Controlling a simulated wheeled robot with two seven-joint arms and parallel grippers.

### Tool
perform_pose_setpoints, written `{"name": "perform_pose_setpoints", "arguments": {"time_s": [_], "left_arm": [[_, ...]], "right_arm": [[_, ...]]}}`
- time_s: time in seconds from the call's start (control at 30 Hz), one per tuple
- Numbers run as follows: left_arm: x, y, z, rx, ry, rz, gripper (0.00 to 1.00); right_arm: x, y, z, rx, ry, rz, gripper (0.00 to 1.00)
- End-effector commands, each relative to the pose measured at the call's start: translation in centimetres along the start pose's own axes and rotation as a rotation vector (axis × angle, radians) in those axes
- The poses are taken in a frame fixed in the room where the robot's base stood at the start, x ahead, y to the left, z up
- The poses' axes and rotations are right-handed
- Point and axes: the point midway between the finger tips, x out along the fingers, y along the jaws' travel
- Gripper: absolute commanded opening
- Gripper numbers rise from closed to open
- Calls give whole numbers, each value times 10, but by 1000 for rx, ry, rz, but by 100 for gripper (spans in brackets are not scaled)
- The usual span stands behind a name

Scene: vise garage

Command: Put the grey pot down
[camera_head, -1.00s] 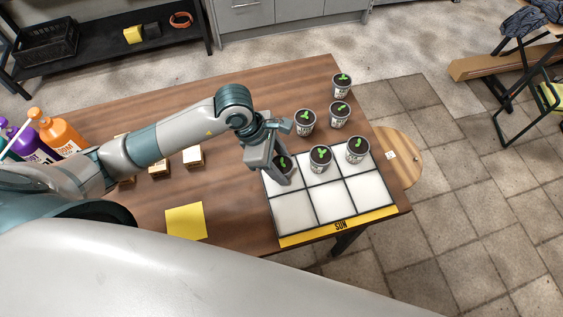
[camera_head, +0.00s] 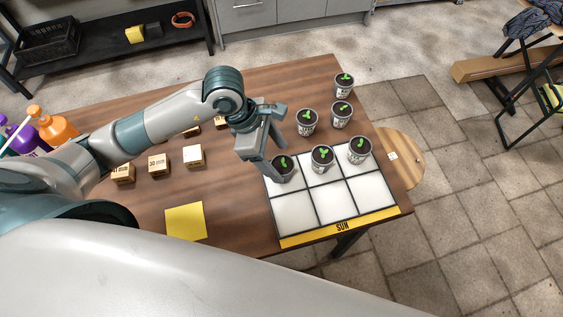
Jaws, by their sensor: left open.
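A grey pot (camera_head: 285,170) with a green seedling stands in the back-left cell of the white gridded tray (camera_head: 344,227), which has a yellow "SUN" edge. Two similar grey pots, the middle one (camera_head: 322,159) and the right one (camera_head: 358,151), stand in the other back-row cells. My left gripper (camera_head: 262,163) is open and empty, just left of the back-left pot, with its fingers pointing down. It partly overlaps that pot's left side in the picture; I cannot tell whether they touch. My right gripper is not in view.
More potted seedlings stand behind the tray (camera_head: 307,122), (camera_head: 341,115) and (camera_head: 344,85). Wooden blocks (camera_head: 158,164) and a yellow square (camera_head: 186,221) lie left of the tray. Coloured bottles (camera_head: 55,127) stand at the far left. The tray's front row is empty.

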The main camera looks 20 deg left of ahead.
Motion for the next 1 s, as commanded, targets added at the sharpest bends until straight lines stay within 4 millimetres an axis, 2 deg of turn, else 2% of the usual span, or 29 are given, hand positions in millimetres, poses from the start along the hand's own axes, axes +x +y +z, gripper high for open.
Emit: {"name": "perform_pose_setpoints", "arguments": {"time_s": [0.2, 0.43, 0.6, 1.0], "left_arm": [[-39, 1, -1, 2, 0, 5, 66], [-70, 1, 0, 0, 0, 3, 66], [-79, 0, 0, 0, 0, 1, 66], [-80, 0, 0, 0, 0, 0, 66]], "right_arm": [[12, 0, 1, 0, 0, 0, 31], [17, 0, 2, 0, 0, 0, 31], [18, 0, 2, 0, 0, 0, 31], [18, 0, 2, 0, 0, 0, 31]]}}
